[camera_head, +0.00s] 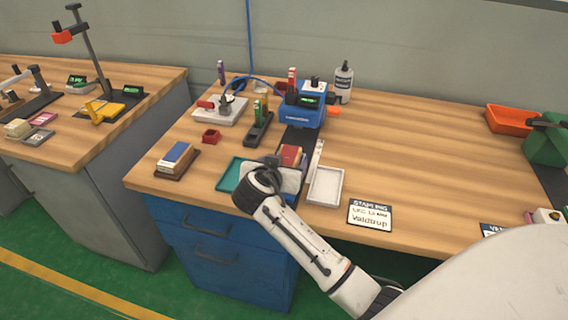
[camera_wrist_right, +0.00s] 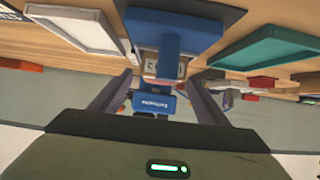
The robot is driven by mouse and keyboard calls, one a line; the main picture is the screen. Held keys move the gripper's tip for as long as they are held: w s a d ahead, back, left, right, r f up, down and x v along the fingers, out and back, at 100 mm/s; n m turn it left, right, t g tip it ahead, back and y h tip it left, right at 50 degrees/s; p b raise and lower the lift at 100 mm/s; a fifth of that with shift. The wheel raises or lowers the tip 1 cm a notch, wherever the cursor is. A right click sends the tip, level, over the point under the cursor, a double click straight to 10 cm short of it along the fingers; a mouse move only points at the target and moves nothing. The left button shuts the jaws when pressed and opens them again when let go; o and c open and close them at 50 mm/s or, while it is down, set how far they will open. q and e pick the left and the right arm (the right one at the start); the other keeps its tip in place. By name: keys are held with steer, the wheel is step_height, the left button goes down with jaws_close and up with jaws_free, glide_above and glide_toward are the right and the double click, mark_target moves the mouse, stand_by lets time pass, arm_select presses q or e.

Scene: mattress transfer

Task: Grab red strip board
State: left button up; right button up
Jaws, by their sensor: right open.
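A red-topped block (camera_head: 291,154) stands on the wooden bench just beyond my right gripper (camera_head: 282,176), which partly covers it. A tall thin red strip (camera_head: 292,80) stands upright beside the blue machine (camera_head: 302,114). I cannot tell which red piece is the strip board. My left gripper is not in view.
A white tray (camera_head: 326,188) lies right of my right gripper and a teal tray (camera_head: 229,174) left of it. A small red box (camera_head: 210,136) and a blue-topped block (camera_head: 176,156) are farther left. An orange bin (camera_head: 508,119) sits far right. The bench's right middle is clear.

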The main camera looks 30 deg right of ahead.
steer(key=shift+x, duration=1.15)
steer(key=shift+a, duration=0.1)
steer(key=shift+r, duration=0.1)
steer(key=c, duration=1.2)
